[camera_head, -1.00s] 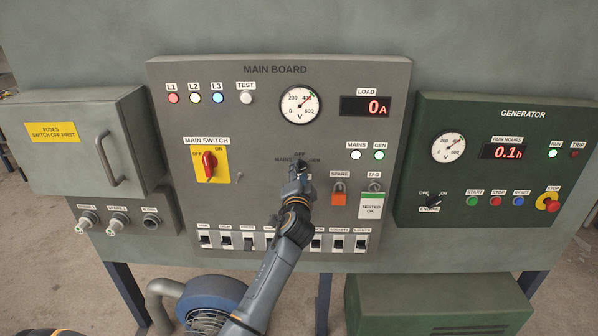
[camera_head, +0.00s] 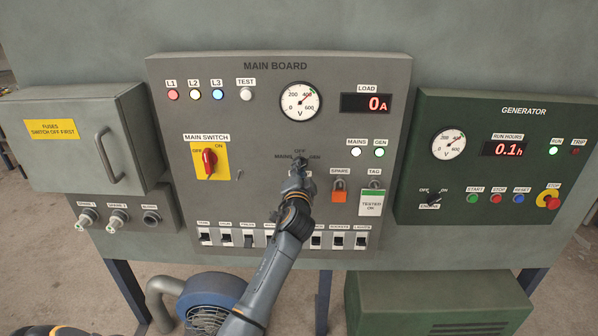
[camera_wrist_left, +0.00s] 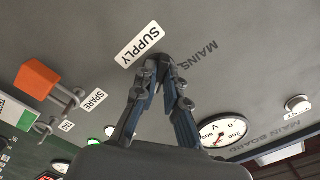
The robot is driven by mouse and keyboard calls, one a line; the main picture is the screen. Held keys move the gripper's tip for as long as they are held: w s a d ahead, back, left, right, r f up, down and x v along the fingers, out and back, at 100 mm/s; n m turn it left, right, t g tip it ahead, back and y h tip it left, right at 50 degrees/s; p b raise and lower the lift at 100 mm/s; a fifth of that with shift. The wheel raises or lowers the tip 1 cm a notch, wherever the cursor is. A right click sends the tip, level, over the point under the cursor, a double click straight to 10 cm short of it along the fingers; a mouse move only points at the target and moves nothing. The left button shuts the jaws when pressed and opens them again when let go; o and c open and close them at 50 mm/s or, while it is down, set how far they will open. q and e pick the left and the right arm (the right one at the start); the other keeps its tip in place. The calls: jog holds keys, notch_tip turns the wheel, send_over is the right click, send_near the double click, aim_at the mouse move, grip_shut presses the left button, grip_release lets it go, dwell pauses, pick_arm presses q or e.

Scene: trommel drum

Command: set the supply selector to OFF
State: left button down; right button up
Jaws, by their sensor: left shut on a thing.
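The supply selector sits on the main board (camera_head: 225,120), under the marks MAINS, OFF (camera_head: 300,151) and GEN. My left gripper (camera_head: 299,166) is at the selector and covers most of it, so its pointer position cannot be read. In the left wrist view the two fingers (camera_wrist_left: 166,68) are close together on the selector, which is hidden between and behind them. The SUPPLY label (camera_wrist_left: 140,44) and the MAINS mark (camera_wrist_left: 195,58) show beside the fingertips. My right gripper is not in view.
The red main switch (camera_head: 209,163) is to the left. A spare padlock with an orange body (camera_head: 339,196) and a tag (camera_head: 371,203) hang to the right. A row of breakers (camera_head: 225,239) runs below, partly behind my arm. The MAINS (camera_head: 356,152) and GEN (camera_head: 380,152) lamps are lit.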

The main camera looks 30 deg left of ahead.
pick_arm(q)
jog(key=shift+d+f+n+b, duration=0.1)
jog(key=shift+n+b, duration=2.9)
jog(key=shift+n, duration=2.7)
jog(key=c, duration=1.4)
grip_release()
